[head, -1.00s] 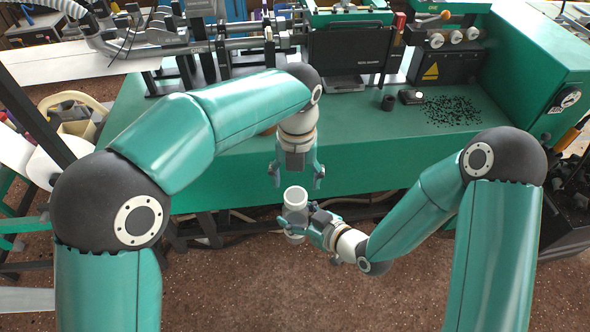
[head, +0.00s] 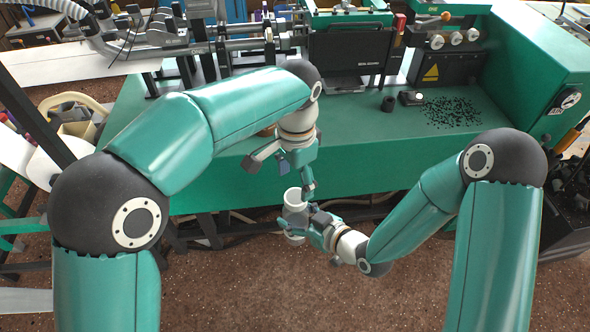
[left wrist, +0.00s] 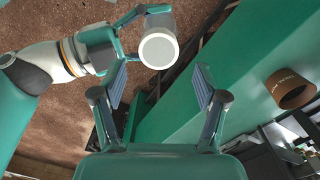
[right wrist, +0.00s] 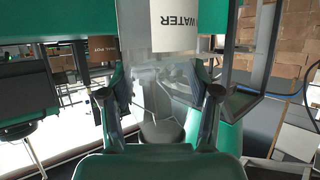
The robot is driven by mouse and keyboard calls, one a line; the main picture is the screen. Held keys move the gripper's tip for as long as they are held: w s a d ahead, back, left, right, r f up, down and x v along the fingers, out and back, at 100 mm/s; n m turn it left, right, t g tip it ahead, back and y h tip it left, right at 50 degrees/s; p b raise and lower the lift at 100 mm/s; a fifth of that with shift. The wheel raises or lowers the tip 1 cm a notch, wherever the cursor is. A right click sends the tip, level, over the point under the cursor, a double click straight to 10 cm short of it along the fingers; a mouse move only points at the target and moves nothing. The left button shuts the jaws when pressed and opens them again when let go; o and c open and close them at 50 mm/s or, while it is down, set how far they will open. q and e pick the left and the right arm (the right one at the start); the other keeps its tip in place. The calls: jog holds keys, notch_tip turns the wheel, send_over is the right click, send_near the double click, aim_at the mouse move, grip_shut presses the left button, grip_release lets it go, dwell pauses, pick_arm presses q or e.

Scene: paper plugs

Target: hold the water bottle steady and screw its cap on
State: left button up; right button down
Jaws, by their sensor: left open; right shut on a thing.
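The water bottle (head: 294,214) is in my right gripper (head: 304,226), below the bench's front edge in the head view. Its clear body and white WATER label (right wrist: 178,26) show in the right wrist view, between and beyond the shut fingers (right wrist: 165,105). A white round top, apparently the cap (left wrist: 158,50), faces the left wrist camera; it also shows in the head view (head: 294,196). How tightly it sits cannot be told. My left gripper (head: 282,175) is open and empty just above the bottle. In the left wrist view, the cap lies beyond its spread fingers (left wrist: 160,88).
The green bench (head: 370,150) stands behind both grippers, with its front edge close to the left one. A black cylinder (head: 388,103) and black bits (head: 452,112) are further right.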

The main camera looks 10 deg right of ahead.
aim_at(296, 196)
pick_arm(q)
jog(key=n, duration=0.4)
jog(key=shift+r+n, duration=0.15)
jog(key=shift+n, duration=0.15)
jog(key=n, duration=0.4)
jog(key=shift+r, duration=0.15)
jog(key=n, duration=0.7)
jog(key=shift+r, duration=0.35)
jog(key=shift+r+n, duration=0.1)
jog(key=shift+n, duration=0.4)
jog(key=shift+r, duration=0.4)
jog(key=shift+s+f, duration=0.1)
jog(key=shift+f, duration=3.95)
